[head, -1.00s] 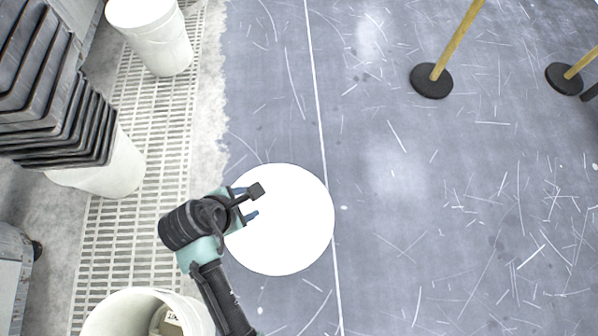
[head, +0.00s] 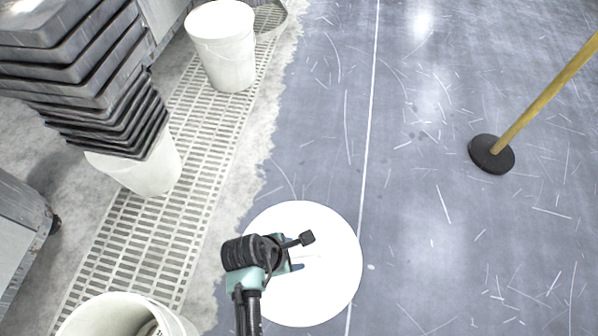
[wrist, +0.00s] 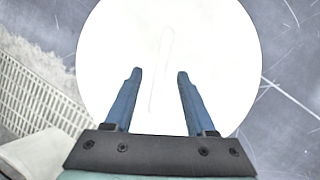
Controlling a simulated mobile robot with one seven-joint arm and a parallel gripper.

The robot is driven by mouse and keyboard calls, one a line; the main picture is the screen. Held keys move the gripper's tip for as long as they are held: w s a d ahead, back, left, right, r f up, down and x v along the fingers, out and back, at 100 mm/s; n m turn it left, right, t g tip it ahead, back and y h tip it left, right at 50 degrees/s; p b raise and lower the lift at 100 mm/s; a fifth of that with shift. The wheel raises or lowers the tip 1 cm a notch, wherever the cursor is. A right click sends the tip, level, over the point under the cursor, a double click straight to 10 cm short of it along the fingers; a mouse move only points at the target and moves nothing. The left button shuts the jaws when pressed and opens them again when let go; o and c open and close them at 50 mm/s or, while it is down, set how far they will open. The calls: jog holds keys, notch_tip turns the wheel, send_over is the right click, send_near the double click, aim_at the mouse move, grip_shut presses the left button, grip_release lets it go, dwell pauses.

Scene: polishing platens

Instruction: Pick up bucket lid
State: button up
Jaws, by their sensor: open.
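The bucket lid (head: 325,275) is a flat white disc lying on the scratched blue-grey floor in the head view, left of a thin white line. It fills much of the wrist view (wrist: 210,50). My gripper (head: 300,254) is over the lid's upper left part in the head view, and my arm hides some of the lid's left side. In the wrist view my gripper (wrist: 158,75) has its two blue fingers apart, with only the lid's white surface between the tips. I cannot tell the exact height of the fingertips above the lid.
An open white bucket (head: 125,318) stands at the lower left. A closed white bucket (head: 222,55) stands on the grating (head: 130,245). A wooden pole on a black disc (head: 491,154) stands at right. Floor right of the lid is clear.

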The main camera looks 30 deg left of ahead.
aim_at(298, 255)
jog(key=b+x, duration=0.1)
jog(key=x, duration=0.2)
jog(key=shift+f, duration=0.2)
grip_shut()
dwell(1.2)
